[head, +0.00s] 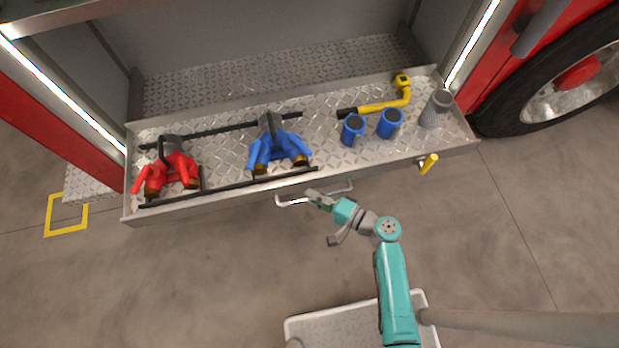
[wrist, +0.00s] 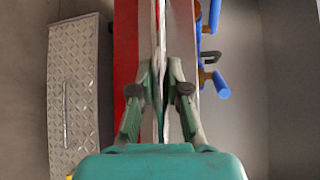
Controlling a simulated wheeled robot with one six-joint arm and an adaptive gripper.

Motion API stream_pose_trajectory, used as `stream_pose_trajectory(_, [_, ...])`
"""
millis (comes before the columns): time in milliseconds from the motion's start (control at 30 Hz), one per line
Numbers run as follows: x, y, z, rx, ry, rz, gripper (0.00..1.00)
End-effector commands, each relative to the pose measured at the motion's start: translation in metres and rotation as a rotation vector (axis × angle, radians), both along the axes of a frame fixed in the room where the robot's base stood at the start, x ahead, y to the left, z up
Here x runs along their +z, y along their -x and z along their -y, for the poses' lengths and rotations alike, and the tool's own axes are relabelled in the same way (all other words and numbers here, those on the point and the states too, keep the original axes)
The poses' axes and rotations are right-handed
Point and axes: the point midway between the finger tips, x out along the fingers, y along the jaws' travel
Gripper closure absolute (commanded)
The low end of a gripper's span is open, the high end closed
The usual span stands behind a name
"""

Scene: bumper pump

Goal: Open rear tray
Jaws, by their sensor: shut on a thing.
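The rear tray (head: 225,202) is a metal diamond-plate drawer, seen in the head view pulled out from the truck's compartment. A pale bar handle (head: 283,200) runs along the middle of its front wall. My gripper (head: 314,196) is at this handle, with its fingers around it. In the wrist view my gripper (wrist: 160,85) has its fingers closed together on a thin pale edge, which looks like the handle. The part between the fingertips is mostly hidden.
The tray holds a red fitting (head: 172,170), a blue fitting (head: 278,145), blue cups (head: 352,130), a yellow pipe (head: 385,105) and a grey cylinder (head: 436,108). A yellow latch (head: 428,164) juts from its front. A wheel (head: 560,90) stands at right.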

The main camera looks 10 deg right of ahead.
Motion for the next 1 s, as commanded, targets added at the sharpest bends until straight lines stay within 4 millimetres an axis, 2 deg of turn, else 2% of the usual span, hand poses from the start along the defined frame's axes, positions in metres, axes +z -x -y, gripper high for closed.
stream_pose_trajectory(33, [-0.002,0.014,0.001,-0.001,0.000,-0.005,1.00])
stream_pose_trajectory(200, [-0.001,0.047,0.002,-0.002,-0.001,-0.004,1.00])
stream_pose_trajectory(400, [-0.001,0.070,0.003,-0.001,0.000,-0.002,1.00])
stream_pose_trajectory(600, [-0.001,0.080,0.004,-0.001,0.000,-0.001,1.00])
stream_pose_trajectory(967, [-0.001,0.081,0.004,0.000,0.001,-0.001,1.00])
stream_pose_trajectory(1000, [-0.001,0.081,0.004,-0.001,0.001,-0.001,0.80])
